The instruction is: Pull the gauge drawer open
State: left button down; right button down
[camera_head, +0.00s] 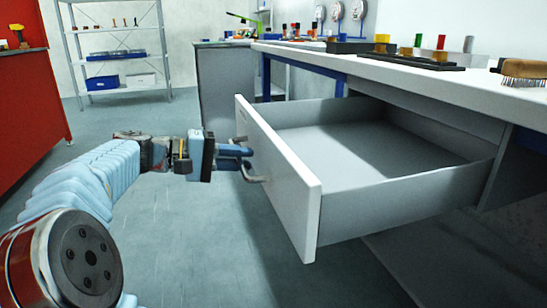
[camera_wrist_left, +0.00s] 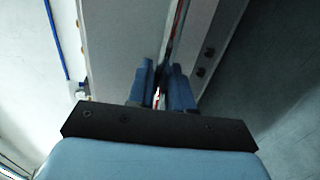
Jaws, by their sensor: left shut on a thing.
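The gauge drawer (camera_head: 278,170) is a white-fronted grey drawer under the bench, standing well out from it. Its inside looks empty. My left gripper (camera_head: 247,158) is at the outer face of the drawer front, shut on the metal bar handle (camera_head: 246,172). In the left wrist view the two blue fingers (camera_wrist_left: 166,85) are close together against the handle, with the drawer front (camera_wrist_left: 118,45) beyond them. The part of the handle between the fingers is mostly hidden. My right gripper is not in view.
The white bench top (camera_head: 400,72) above the drawer carries black trays with coloured pieces and a brush (camera_head: 522,70). A red cabinet (camera_head: 32,110) stands at the left and a shelf rack (camera_head: 115,55) at the back. The floor before the drawer is clear apart from my arm.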

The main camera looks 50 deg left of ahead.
pick_arm(q)
jog(key=shift+f+v, duration=0.2)
jog(key=shift+v, duration=0.7)
jog(key=shift+f+v, duration=0.2)
jog(key=shift+v, duration=0.7)
jog(key=c, duration=1.2)
grip_release()
jog(key=p+v, duration=0.2)
jog(key=v, duration=1.2)
jog(key=shift+a+f, duration=0.1)
jog(key=shift+f, duration=0.05)
